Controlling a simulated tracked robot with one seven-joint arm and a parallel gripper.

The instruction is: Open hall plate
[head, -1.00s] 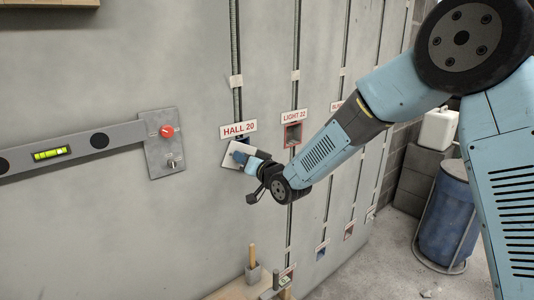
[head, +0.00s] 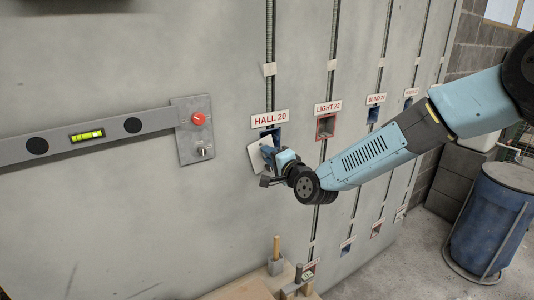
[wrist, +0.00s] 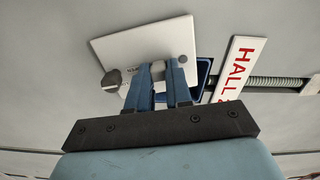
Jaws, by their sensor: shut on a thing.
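The white hall plate (head: 255,154) sits tilted on the wall under the "HALL 20" label (head: 270,119). It also shows in the wrist view (wrist: 140,45), with a small grey disc at one corner and a dark grey knob (wrist: 112,79) at its edge. My gripper (head: 269,155) is shut on the plate; its blue fingers (wrist: 164,72) cover part of its lower edge. The plate is off to one side of a blue wall box (head: 271,132), which is partly uncovered; the box also shows in the wrist view (wrist: 201,75) beside the fingers.
The open "LIGHT 22" box (head: 325,126) is close right. A bench (head: 245,291) with tools is below; a blue barrel (head: 490,225) stands right.

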